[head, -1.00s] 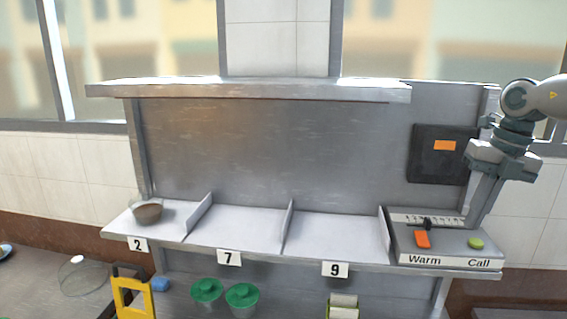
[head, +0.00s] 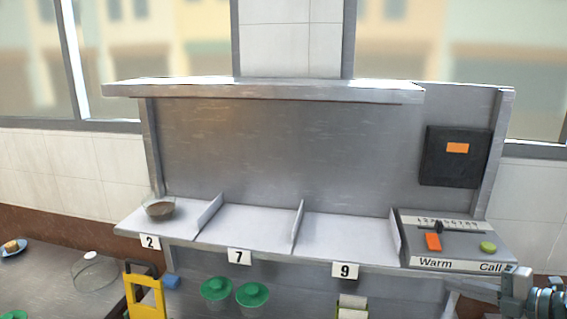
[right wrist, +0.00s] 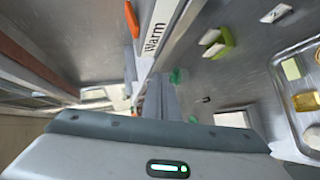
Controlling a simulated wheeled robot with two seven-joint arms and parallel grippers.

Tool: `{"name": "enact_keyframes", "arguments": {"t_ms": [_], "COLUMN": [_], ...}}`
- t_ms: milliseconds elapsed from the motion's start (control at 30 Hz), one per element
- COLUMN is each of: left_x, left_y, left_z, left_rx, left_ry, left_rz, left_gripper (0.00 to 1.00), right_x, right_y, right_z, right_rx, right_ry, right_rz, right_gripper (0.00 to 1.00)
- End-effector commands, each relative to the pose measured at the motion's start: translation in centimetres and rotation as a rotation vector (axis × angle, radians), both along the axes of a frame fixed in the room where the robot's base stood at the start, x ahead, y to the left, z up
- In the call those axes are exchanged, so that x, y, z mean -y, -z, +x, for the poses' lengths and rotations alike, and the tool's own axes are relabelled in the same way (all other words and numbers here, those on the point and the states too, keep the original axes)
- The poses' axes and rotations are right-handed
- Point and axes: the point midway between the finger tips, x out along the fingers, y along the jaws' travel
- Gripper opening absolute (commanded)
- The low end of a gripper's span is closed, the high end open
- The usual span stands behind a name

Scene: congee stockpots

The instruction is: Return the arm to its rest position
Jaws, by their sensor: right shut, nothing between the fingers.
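My right gripper (head: 458,284) comes in from the lower right of the head view. It is shut and empty, just below the front edge of the control panel (head: 493,232). In the right wrist view the pale gripper body fills the bottom, with the fingers reaching up the middle, and the Warm label (right wrist: 155,40) shows near the top. My left gripper is not in view.
The steel shelf (head: 260,257) has bays marked 2, 7 and 9. A bowl with brown contents (head: 159,209) stands in bay 2; bays 7 and 9 are empty. Green-lidded containers (head: 252,294) and a yellow frame (head: 146,297) stand below. A black box (head: 455,172) hangs behind the panel.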

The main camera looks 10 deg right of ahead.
Motion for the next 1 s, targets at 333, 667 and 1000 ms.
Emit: {"name": "enact_keyframes", "arguments": {"t_ms": [333,667,1000], "left_x": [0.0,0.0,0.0], "left_y": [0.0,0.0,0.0], "left_z": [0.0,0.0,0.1], "left_rx": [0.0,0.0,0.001], "left_ry": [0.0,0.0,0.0], "left_rz": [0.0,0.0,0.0], "left_gripper": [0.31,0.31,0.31], "right_x": [1.2,-0.9,-9.6], "right_y": [8.7,18.5,26.9], "right_z": [-3.9,-11.2,-21.4], "right_rx": [-0.018,-0.21,-0.579], "right_ry": [0.471,0.904,1.252], "right_rz": [0.301,0.512,0.661], "right_gripper": [0.0,0.0,0.0]}}
